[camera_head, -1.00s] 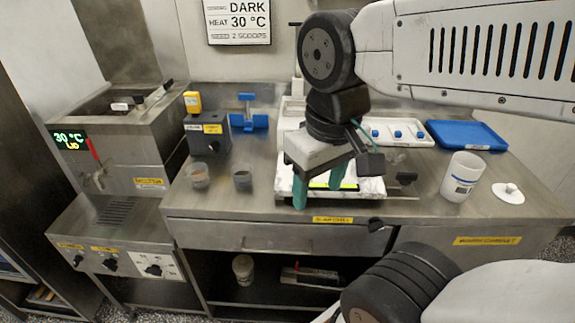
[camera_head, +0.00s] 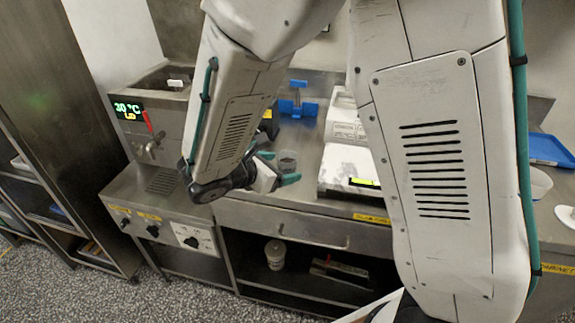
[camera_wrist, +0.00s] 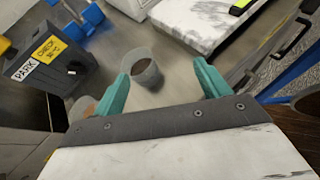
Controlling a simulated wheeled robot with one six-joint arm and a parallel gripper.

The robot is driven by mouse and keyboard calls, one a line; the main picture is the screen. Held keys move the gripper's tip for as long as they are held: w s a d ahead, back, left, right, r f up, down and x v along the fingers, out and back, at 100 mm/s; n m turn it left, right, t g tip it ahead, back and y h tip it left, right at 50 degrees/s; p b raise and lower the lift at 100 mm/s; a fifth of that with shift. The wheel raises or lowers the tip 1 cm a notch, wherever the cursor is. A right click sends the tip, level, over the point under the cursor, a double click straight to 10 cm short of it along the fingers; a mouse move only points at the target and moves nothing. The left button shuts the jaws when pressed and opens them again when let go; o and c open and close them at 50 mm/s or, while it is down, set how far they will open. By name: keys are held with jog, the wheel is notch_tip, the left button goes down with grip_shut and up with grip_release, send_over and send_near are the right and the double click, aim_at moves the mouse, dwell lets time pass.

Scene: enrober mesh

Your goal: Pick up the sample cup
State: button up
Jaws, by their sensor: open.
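A small clear cup with dark brown contents (camera_wrist: 146,68) stands upright on the steel counter. In the head view the cup (camera_head: 288,160) shows just beyond my fingers. My gripper (camera_wrist: 162,76) is open and empty. In the wrist view the cup appears between the two teal fingertips, nearer the left one, and a little ahead of them. In the head view my gripper (camera_head: 279,168) is low at the counter's front edge, partly hidden by my wrist. A second cup (camera_wrist: 82,106) is partly hidden behind the left finger. I see no label telling which is the sample cup.
A dark box with a "PARK" label (camera_wrist: 45,65) stands left of the cup. A white marble slab (camera_wrist: 205,22) lies to its right. A blue stand (camera_head: 298,100) is behind. The melter (camera_head: 150,115) stands at the left. My arm hides much of the counter.

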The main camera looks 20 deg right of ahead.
aim_at(281, 170)
jog(key=a+n, duration=0.1)
jog(key=w+a+f+t, duration=0.1)
jog(key=f+n, duration=0.1)
jog(key=shift+w+a+f+n+t, duration=0.2)
jog(key=shift+w+a+n+t, duration=0.1)
jog(key=shift+a+t, duration=0.1)
jog(key=shift+w+f, duration=0.15)
jog(key=shift+f, duration=0.15)
jog(key=x, duration=0.7)
jog(key=shift+w+d+f, duration=0.1)
jog(key=shift+d+f, duration=0.05)
jog(key=c, duration=1.1)
